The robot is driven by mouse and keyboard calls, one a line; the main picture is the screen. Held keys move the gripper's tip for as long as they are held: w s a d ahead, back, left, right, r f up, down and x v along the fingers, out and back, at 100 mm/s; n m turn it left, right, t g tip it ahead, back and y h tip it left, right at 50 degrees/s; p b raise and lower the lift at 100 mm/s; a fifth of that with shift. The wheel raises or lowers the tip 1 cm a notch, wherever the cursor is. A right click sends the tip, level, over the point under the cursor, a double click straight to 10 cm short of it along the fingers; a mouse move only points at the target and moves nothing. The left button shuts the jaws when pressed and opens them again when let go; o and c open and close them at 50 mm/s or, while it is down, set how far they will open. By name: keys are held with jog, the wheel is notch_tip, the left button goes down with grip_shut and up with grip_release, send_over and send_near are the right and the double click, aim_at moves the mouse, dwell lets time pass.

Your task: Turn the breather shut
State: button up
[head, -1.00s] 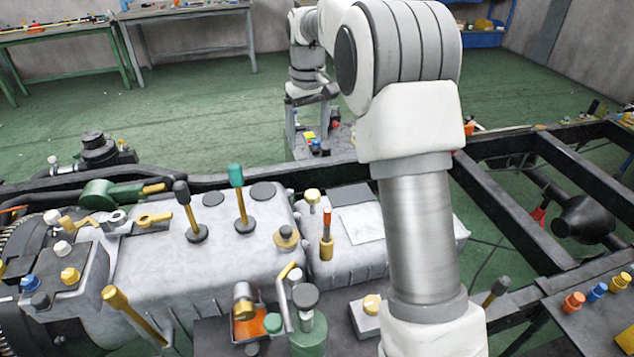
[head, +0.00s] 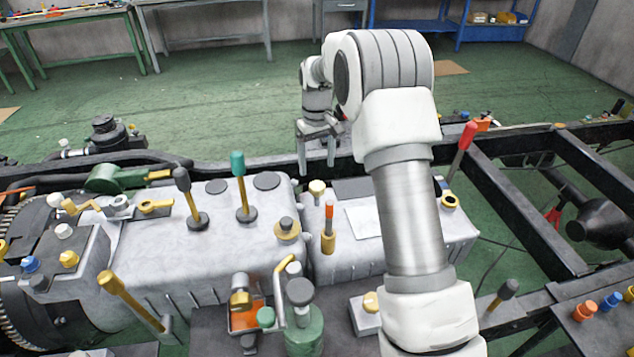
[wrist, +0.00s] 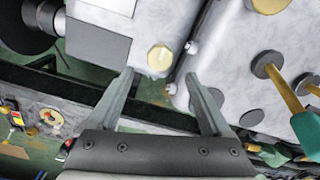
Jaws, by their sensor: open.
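A small upright fitting with a pale brass cap (head: 317,187), which looks like the breather, stands at the near side of my gripper on the grey housing (head: 335,258). In the wrist view the same cap (wrist: 160,58) shows as a yellow hexagon from above, just beyond and between the fingertips. My gripper (head: 317,168) is open and empty, its two fingers pointing down. In the wrist view the fingers of the gripper (wrist: 160,82) are spread wider than the cap. I see no contact with it; the height gap cannot be told.
A brass fitting with an orange top (head: 328,228) stands close in front. Levers with a green knob (head: 238,165) and a dark knob (head: 182,180) rise to the left. A red-handled lever (head: 467,136) rises right of my arm. Black frame rails (head: 520,215) lie at right.

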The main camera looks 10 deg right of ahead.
aim_at(317, 185)
notch_tip(317, 185, down, 7)
jog(key=shift+r, duration=0.15)
grip_shut()
dwell(0.5)
